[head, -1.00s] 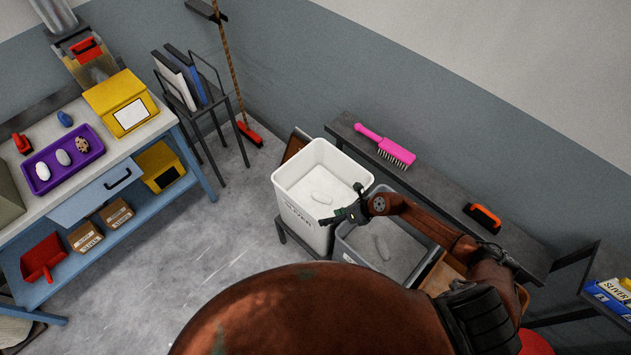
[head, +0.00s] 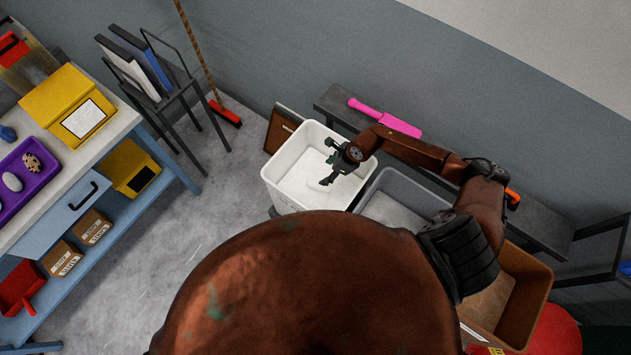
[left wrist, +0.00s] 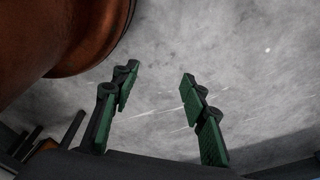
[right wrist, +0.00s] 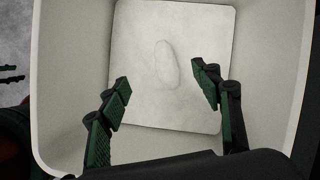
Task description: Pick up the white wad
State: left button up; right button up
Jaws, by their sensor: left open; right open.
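The white wad (right wrist: 166,64) lies on the pale floor of the white bin (right wrist: 280,95), seen in the right wrist view. My left gripper (left wrist: 158,79) is open and empty above bare floor.
A grey bin (head: 430,198) and a brown bin (head: 535,295) stand right of the white bin. A dark shelf (head: 335,102) with a pink brush (head: 385,118) runs behind. A purple tray (head: 42,187) sits on the left bench. Floor (head: 180,240) between is clear.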

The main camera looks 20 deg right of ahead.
jog(key=b, duration=0.3)
send_over(327, 187)
notch_tip(327, 187, down, 4)
jog(key=f, duration=0.1)
notch_tip(327, 187, down, 3)
jog(key=b, duration=0.3)
jog(key=shift+s, duration=0.1)
jog(key=shift+f+b, duration=0.35)
jog(key=shift+b, duration=0.15)
jog(key=shift+x, duration=1.05)
jog(key=shift+a+f, duration=0.1)
jog(key=shift+f, duration=0.25)
jog(key=shift+w+b+x, duration=0.2)
jog(key=shift+b+x, duration=0.15)
jog(key=shift+x, duration=2.1)
pick_arm(q)
jog(key=s+f, duration=0.4)
jog(key=f, duration=0.4)
jog(key=shift+s+a+f+g, duration=0.15)
jog(key=shift+f+g, duration=0.2)
jog(key=shift+g, duration=0.05)
pick_arm(e)
jog(key=shift+r, duration=0.1)
jog(key=shift+c, duration=0.4)
jog(key=c, duration=1.2)
